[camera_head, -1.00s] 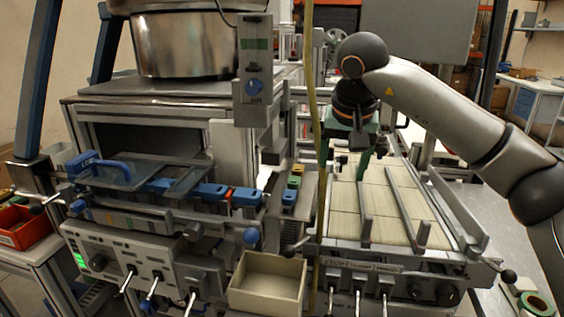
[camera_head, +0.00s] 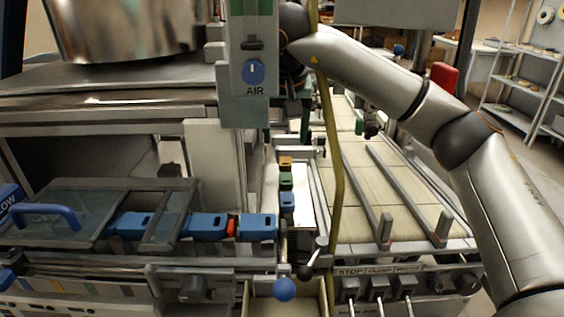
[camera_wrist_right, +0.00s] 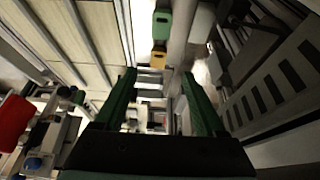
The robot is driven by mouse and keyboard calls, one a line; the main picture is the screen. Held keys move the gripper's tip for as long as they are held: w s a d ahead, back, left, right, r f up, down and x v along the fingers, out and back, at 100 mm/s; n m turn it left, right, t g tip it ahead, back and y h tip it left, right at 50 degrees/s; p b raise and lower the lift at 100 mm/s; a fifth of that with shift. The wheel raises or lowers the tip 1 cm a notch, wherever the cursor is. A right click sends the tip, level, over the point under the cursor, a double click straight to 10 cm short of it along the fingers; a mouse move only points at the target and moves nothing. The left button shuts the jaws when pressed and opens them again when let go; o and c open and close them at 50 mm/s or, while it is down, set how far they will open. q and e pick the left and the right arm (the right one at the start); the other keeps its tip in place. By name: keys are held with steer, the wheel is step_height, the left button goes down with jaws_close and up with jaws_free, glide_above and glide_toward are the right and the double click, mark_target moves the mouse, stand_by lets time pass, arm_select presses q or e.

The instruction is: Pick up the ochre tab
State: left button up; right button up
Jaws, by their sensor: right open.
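The ochre tab (camera_head: 285,162) is at the far end of a short row in the narrow channel, behind a green tab (camera_head: 286,181) and a blue one (camera_head: 287,201). In the right wrist view the ochre tab (camera_wrist_right: 159,56) lies just beyond my right gripper's fingertips, with the green tab (camera_wrist_right: 161,25) past it. My right gripper (camera_wrist_right: 158,76) is open, its two green fingers apart with nothing held between them. In the head view it is mostly hidden behind the AIR panel and hose. My left gripper is not in view.
The AIR panel (camera_head: 251,70) and a yellow hose (camera_head: 334,140) stand in front of the channel. Blue blocks (camera_head: 256,226) line the front track at left. The tiled bed (camera_head: 375,185) with metal rails is at right. A blue-knobbed lever (camera_head: 285,289) is in front.

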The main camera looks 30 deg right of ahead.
mark_target(285, 163)
steer(key=x, duration=0.9)
steer(key=shift+w+d, duration=0.1)
steer(key=shift+d, duration=0.1)
steer(key=shift+c, duration=0.3)
jaws_close()
